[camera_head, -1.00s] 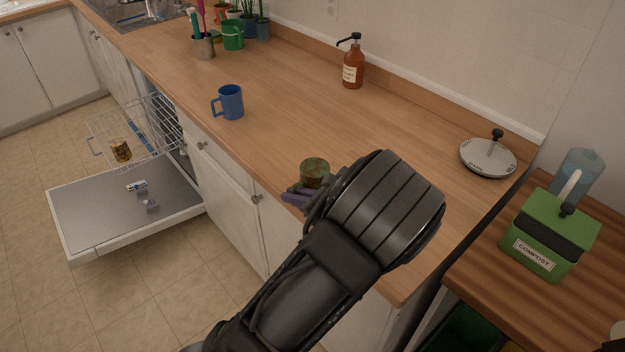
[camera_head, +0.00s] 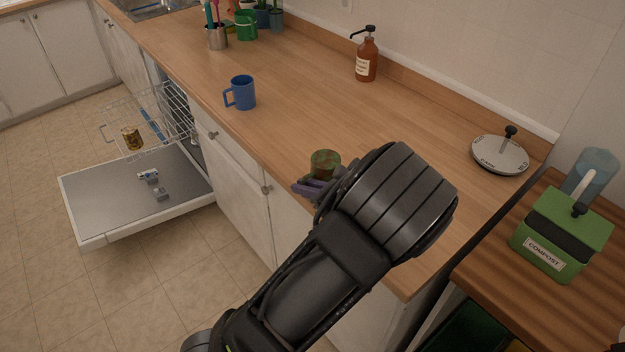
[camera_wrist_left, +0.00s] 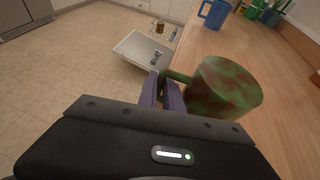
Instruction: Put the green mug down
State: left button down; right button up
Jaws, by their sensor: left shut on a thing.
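The green mug (camera_head: 325,162), mottled green and brown, is at the front edge of the wooden counter (camera_head: 300,105). My left gripper (camera_head: 312,188) is shut on its handle. In the left wrist view the mug (camera_wrist_left: 224,88) looks upright, with its handle between the purple fingers (camera_wrist_left: 163,92). Whether its base touches the counter cannot be told, as my arm and gripper hide its lower part. My right gripper is not in view.
A blue mug (camera_head: 242,93) stands further left on the counter. A soap bottle (camera_head: 366,58) and a round scale (camera_head: 499,155) are at the back. An open dishwasher (camera_head: 140,195) is at the left. Counter between the mugs is clear.

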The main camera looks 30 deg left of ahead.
pick_arm(q)
notch_tip(320, 180, up, 10)
dwell(0.5)
dwell(0.5)
